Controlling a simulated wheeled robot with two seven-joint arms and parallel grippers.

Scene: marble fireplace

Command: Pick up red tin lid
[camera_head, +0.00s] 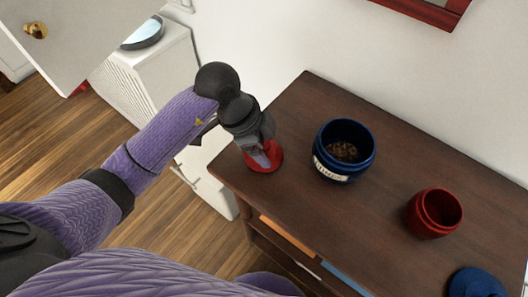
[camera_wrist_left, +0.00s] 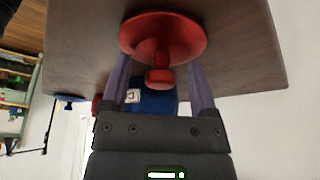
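The red tin lid (camera_head: 273,162) lies on the dark wooden cabinet top near its left edge. It is partly hidden by my left gripper (camera_head: 262,152), which is right above it. In the left wrist view the round red lid (camera_wrist_left: 185,34) and its knob show clearly. The fingers of my left gripper (camera_wrist_left: 160,88) are spread on either side of the knob, with gaps visible between them and it. My left gripper looks open and empty. My right gripper is not in view.
On the cabinet top (camera_head: 290,212) stand an open blue tin (camera_head: 328,163) with brown contents and an open red tin (camera_head: 428,222). A blue lid (camera_head: 475,284) lies near the right edge. A white wall (camera_head: 330,35) rises behind. A white bin-like unit (camera_head: 150,70) stands left.

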